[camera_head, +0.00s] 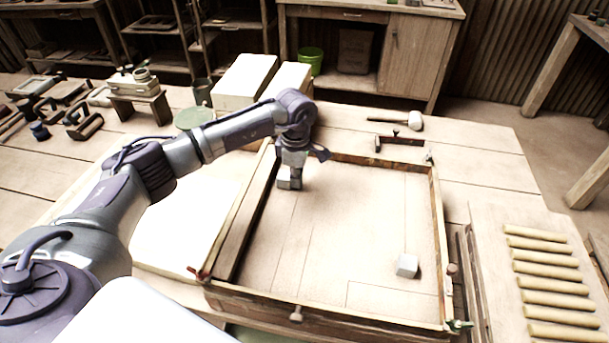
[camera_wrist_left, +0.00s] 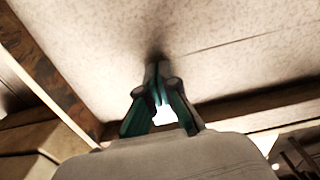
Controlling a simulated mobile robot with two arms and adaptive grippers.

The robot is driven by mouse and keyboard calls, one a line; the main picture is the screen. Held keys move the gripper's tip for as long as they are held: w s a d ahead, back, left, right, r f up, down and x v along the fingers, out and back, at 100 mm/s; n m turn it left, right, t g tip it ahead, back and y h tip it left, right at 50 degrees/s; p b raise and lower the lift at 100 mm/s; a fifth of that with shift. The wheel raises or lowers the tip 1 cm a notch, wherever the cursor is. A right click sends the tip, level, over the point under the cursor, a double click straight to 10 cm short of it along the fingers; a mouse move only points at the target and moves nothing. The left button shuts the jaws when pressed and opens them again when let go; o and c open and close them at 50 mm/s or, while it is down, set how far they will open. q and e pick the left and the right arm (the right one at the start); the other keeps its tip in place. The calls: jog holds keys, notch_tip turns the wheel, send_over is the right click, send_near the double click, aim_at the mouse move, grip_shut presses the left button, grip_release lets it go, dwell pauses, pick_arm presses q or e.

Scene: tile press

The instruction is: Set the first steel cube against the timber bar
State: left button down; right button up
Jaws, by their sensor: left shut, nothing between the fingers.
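A second steel cube (camera_head: 407,266) lies near the frame's right front. No whole cube shows there. My right gripper is out of view.
The frame (camera_head: 370,308) has raised walls with clamps at its corners. The board's middle is clear. A mallet (camera_head: 414,120) lies behind the frame, pale blocks (camera_head: 245,82) stand farther back, and several clay rolls (camera_head: 545,283) lie at the right.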

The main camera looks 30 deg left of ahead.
pick_arm(q)
jog(key=shift+s+a+f+b, duration=0.15)
jog(key=shift+a+b, duration=0.1)
jog(key=shift+a, duration=0.3)
jog(key=shift+s+a+r+b, duration=0.1)
jog(key=shift+a+b, duration=0.15)
jog(key=shift+a, duration=0.4)
